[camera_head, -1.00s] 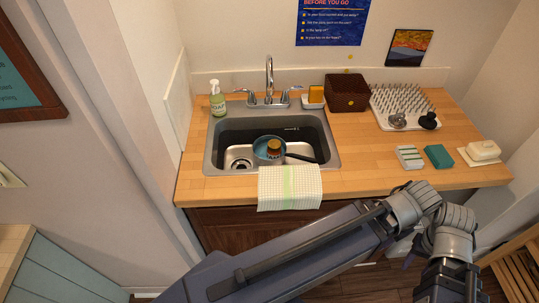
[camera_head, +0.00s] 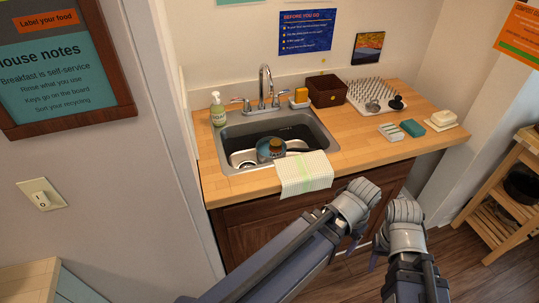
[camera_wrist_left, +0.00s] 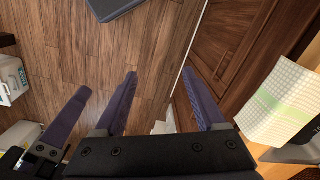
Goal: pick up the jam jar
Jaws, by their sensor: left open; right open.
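The jam jar (camera_head: 277,147) is small in the head view, with a brownish lid on top. It stands in a blue pan (camera_head: 264,152) inside the sink (camera_head: 233,134); its lower part is hidden. My right gripper (camera_head: 377,261) is low in front of the cabinet, well away from the jar, and mostly hidden by its wrist. My left gripper (camera_wrist_left: 160,75) shows in the left wrist view with its two dark fingers apart and nothing between them, above the wooden floor. The jar is not in that view.
A checked towel (camera_head: 304,174) hangs over the counter's front edge below the sink. A soap bottle (camera_head: 218,110) and faucet (camera_head: 264,90) stand behind. A wooden shelf (camera_head: 500,205) stands far right.

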